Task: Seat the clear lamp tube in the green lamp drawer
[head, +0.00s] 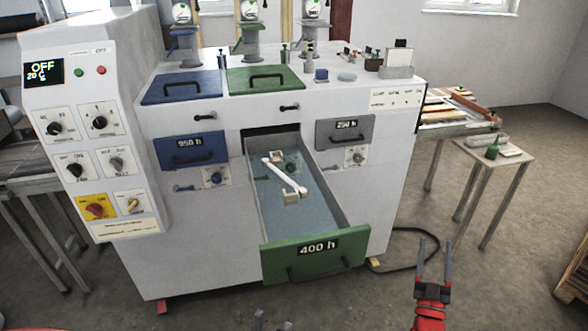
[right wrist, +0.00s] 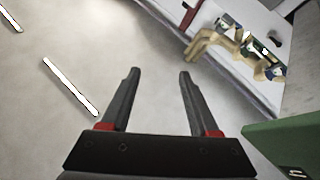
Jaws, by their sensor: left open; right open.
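The green lamp drawer (head: 313,258), marked 400 h, is pulled out of the white machine. A pale tube (head: 284,175) lies slantwise in it, its lower end beside a small beige holder (head: 291,197); I cannot tell whether it is seated. Another small holder is near its upper end. My right gripper (head: 435,247) is open and empty, fingers up, to the right of the drawer front. Its open fingers also show in the right wrist view (right wrist: 157,75). Only the grey tips of my left gripper (head: 266,319) show at the bottom edge, below the drawer front; it is open.
A blue 950 h drawer (head: 190,149) and a grey 250 h drawer (head: 345,132) are shut on either side. A control panel (head: 85,130) stands at left. A small side table (head: 490,152) is at right. A black cable lies on the floor. In the wrist view, a green panel (right wrist: 290,140) is close at right.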

